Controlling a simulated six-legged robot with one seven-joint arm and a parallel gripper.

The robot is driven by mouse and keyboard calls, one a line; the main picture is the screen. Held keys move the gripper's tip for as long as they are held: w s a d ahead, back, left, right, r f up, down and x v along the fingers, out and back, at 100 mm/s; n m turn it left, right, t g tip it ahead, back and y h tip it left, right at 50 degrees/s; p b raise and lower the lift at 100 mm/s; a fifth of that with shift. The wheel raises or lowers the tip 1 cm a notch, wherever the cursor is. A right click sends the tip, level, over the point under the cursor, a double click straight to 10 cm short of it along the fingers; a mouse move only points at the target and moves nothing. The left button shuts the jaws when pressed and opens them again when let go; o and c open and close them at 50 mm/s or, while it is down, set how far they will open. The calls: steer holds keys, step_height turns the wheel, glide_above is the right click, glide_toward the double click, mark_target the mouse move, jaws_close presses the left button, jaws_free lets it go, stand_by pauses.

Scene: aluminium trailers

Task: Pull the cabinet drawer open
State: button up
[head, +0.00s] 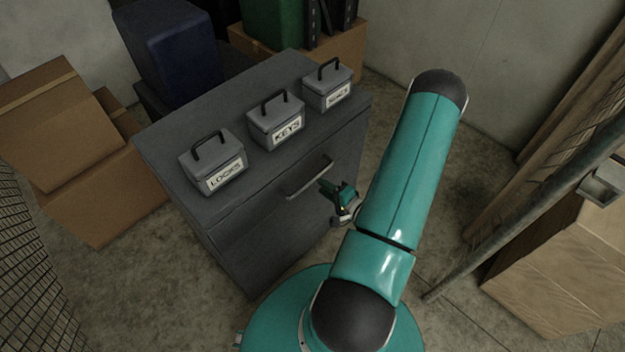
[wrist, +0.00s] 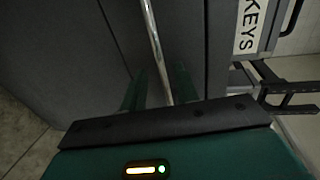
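The dark grey cabinet (head: 225,225) stands in front of me in the head view. Its drawer front (head: 262,213) looks flush with the cabinet body, so the drawer appears closed. A slim metal bar handle (head: 311,179) runs across the drawer front. My gripper (head: 337,188) is just below the handle's right end in the head view. In the wrist view the handle (wrist: 153,40) runs down toward the space between the two green fingers of my gripper (wrist: 160,90). The fingers are apart. Whether either touches the bar cannot be told.
Three grey boxes labelled LOCKS (head: 214,163), KEYS (head: 277,121) and a third, hard-to-read label (head: 328,88) stand on the cabinet top. Cardboard boxes (head: 100,195) are at left. A wooden crate (head: 560,270) and slanting pole (head: 500,235) are at right. Floor before the cabinet is bare.

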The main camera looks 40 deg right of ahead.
mark_target(312, 179)
steer(key=w, duration=0.3)
steer(key=w+f, duration=0.1)
steer(key=w, duration=0.1)
steer(key=shift+w+a, duration=0.1)
steer(key=shift+w, duration=0.3)
jaws_close()
